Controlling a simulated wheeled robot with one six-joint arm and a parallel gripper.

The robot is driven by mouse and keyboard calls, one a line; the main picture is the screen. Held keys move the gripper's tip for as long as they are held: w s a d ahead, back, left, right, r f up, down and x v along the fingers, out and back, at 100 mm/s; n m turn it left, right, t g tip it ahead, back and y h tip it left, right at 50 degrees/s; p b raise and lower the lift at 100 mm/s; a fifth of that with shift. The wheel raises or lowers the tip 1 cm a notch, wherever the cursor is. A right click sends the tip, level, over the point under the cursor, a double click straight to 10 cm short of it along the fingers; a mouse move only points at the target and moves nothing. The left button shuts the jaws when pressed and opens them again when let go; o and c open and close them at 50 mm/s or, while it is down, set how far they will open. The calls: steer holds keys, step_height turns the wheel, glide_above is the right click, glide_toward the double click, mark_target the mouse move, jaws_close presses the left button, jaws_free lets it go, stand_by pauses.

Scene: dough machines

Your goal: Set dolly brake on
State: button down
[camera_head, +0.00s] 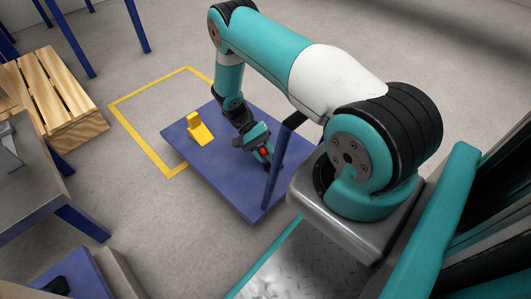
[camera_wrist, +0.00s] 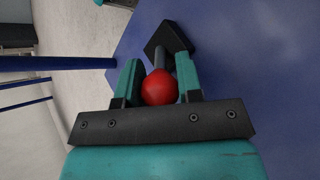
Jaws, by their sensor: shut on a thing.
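The dolly (camera_head: 215,160) is a flat blue platform with an upright blue handle frame (camera_head: 277,165) at its near right side. Its brake lever has a red ball knob (camera_wrist: 159,87) on a dark stem, which rises from a black block (camera_wrist: 170,38) on the blue deck in the wrist view. My gripper (camera_wrist: 158,84) is shut on the red knob, with one teal finger on each side. In the head view my gripper (camera_head: 262,153) is low over the dolly deck, and only a little red of the knob shows there. The lever's exact tilt is hard to tell.
A yellow bracket-shaped block (camera_head: 200,131) stands on the dolly's far left part. A yellow floor outline (camera_head: 140,135) lies partly under the dolly. A wooden pallet (camera_head: 50,100) and a grey-topped table (camera_head: 25,170) stand at left. Open floor lies behind the dolly.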

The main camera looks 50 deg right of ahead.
steer(key=c, duration=0.8)
jaws_free()
steer(key=shift+w+a, duration=0.25)
steer(key=shift+s+d, duration=0.1)
steer(key=shift+p+v, duration=1.75)
steer(key=shift+v, duration=4.25)
